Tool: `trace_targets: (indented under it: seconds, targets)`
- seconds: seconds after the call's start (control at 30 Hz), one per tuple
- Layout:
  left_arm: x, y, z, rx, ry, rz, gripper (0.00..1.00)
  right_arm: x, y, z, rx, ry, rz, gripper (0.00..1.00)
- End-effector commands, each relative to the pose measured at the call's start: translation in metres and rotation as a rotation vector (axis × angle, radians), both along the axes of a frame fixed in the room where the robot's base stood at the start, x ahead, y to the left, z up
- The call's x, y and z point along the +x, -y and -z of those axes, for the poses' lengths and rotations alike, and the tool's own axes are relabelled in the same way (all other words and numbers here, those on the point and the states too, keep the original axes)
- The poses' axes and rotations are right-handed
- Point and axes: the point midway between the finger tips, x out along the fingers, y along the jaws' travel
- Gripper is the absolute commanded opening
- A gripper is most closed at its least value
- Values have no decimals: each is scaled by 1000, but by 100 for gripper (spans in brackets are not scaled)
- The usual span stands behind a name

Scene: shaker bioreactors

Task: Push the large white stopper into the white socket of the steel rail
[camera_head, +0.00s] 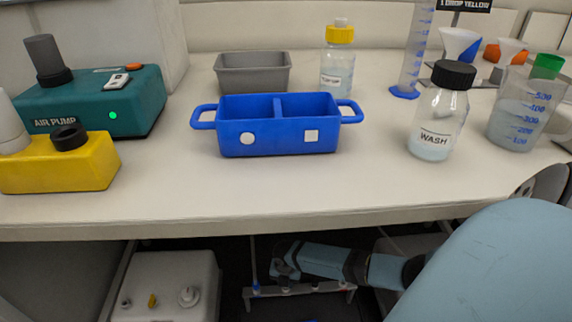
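Below the bench edge, a pale rail (300,291) runs low in the dark gap, with small blue parts along it. I cannot make out a white socket on it. My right arm comes in from the right under the bench, and my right gripper (284,268) is over the left half of the rail. Its fingers are small and dark, so I cannot tell whether they are open or hold anything. My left gripper is not in view.
The white bench (300,190) overhangs my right gripper. On it stand a blue two-part tray (235,142), a grey bin (252,74), a WASH bottle (436,119), a beaker (515,120), a teal air pump (140,105) and a yellow block (85,170). The bench front is clear.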

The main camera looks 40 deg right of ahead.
Motion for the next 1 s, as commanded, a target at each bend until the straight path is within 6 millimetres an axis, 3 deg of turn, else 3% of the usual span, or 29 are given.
trace_targets:
  seconds: [0.67, 0.7, 0.8, 0.83, 1.0]
  targets:
    - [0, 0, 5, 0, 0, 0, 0, 0, 0, 9, 1, 1, 0, 1]
    - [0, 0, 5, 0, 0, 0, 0, 0, 0, 9, 1, 1, 0, 28]
    - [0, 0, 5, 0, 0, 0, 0, 0, 0, 9, 1, 1, 0, 51]
    - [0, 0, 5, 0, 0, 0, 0, 0, 0, 9, 1, 1, 0, 56]
    - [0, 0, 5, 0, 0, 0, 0, 0, 0, 9, 1, 1, 0, 56]
